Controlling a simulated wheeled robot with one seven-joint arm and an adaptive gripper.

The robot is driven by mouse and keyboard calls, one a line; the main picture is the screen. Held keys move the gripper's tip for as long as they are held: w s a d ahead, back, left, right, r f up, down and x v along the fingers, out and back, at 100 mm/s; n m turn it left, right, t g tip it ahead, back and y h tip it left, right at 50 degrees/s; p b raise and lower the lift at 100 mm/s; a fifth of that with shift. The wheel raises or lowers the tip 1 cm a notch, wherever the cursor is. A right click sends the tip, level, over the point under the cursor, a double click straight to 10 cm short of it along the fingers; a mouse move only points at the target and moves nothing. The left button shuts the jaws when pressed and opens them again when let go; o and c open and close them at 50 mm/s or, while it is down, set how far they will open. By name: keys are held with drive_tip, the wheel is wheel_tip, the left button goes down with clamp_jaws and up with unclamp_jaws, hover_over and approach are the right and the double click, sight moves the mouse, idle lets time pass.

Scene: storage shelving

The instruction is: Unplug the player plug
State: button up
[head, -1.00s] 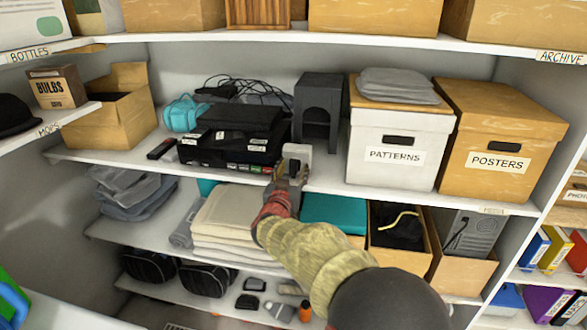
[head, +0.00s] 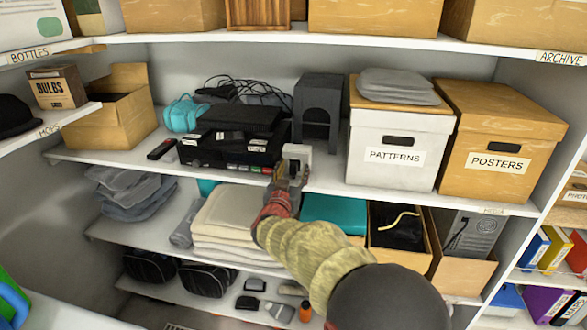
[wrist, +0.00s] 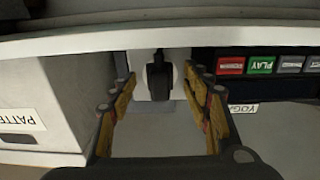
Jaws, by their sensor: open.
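The dark plug (wrist: 159,78) shows in the wrist view, set against a pale socket block (wrist: 140,66). The block also shows in the head view (head: 297,151), at the shelf front to the right of the player. The black player (head: 230,148) stands on the middle shelf. Its red, green and grey buttons show at the right of the wrist view. My gripper (wrist: 160,83) is open, with one finger on each side of the plug and visible gaps between them. In the head view my gripper (head: 291,172) is in front of the block and hides the plug.
The white PATTERNS box (head: 394,158) stands close to the right of the block, with the POSTERS box (head: 497,163) beyond it. A dark grey stand (head: 318,105) is behind. Tangled black cables (head: 245,88) lie behind the player.

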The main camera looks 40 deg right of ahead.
sight(293, 171)
drive_tip(key=shift+c, duration=0.4)
drive_tip(key=c, duration=1.1)
clamp_jaws()
drive_tip(key=shift+a, duration=0.1)
drive_tip(key=shift+p+v, duration=0.95)
drive_tip(key=shift+v, duration=1.95)
drive_tip(key=s+d+b, duration=0.2)
drive_tip(key=s+d, duration=0.4)
drive_tip(key=s, duration=0.1)
drive_tip(key=shift+s, duration=0.3)
drive_tip(key=shift+w, duration=0.1)
